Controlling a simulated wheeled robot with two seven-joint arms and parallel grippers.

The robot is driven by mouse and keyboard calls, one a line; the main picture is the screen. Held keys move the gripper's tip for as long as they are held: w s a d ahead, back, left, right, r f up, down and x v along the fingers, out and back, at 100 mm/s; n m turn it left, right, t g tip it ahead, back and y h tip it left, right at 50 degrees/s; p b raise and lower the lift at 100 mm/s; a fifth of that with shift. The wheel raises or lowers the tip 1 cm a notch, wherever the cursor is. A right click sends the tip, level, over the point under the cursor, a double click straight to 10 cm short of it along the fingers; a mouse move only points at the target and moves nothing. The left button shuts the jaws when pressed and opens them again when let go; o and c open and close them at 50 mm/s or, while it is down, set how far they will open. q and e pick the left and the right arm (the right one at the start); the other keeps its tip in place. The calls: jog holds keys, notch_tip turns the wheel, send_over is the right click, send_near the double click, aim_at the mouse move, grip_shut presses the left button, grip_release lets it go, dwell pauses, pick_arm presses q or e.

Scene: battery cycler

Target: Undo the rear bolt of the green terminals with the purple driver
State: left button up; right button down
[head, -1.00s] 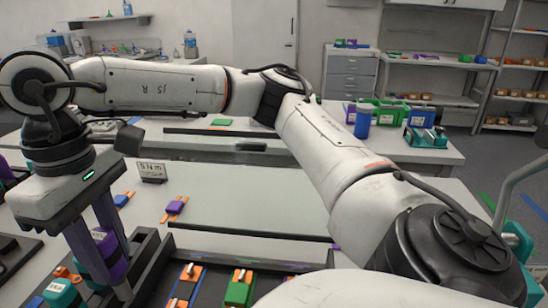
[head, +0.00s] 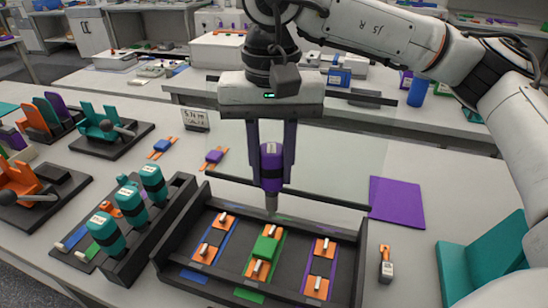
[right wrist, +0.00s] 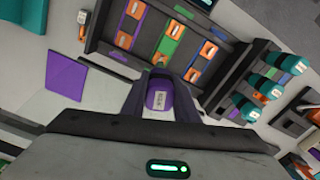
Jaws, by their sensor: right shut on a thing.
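My right gripper (head: 271,155) is shut on the purple driver (head: 270,168), which hangs upright with its grey tip down. The driver also shows between the fingers in the right wrist view (right wrist: 158,101). The tip is in line with the rear wall of the dark tray, behind and above the green terminals (head: 265,248), apparently touching nothing. The green terminals are the middle strip, with a green block and orange ends. Their rear bolt (head: 271,231) is a pale pin on the rear orange end. My left gripper is not in view.
The dark tray (head: 358,262) also holds a blue strip (head: 214,240) at left and a purple strip (head: 320,268) at right. A rack (head: 119,270) with several teal drivers stands left of it. A clear panel stands behind. A purple mat (head: 396,202) lies at right.

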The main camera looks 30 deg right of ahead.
aim_at(271, 183)
jog(key=m, duration=0.4)
jog(key=shift+r+m, duration=0.1)
jog(key=shift+m, duration=0.2)
jog(key=m, duration=0.6)
jog(key=shift+w+r+m, duration=0.1)
jog(key=shift+r+m, duration=0.05)
jog(key=shift+m, duration=0.15)
jog(key=m, duration=0.4)
jog(key=shift+r, duration=0.1)
jog(key=m, duration=0.5)
jog(key=shift+r, duration=0.1)
jog(key=shift+f+m+b, duration=0.4)
jog(key=shift+m, duration=0.4)
notch_tip(271, 183, down, 3)
jog(key=shift+r+m+b, duration=0.1)
jog(key=shift+m+b, duration=0.7)
jog(key=shift+b, duration=0.15)
jog(key=shift+w+f+b, duration=0.1)
jog(key=shift+f+b, duration=0.35)
jog(key=shift+f, duration=0.15)
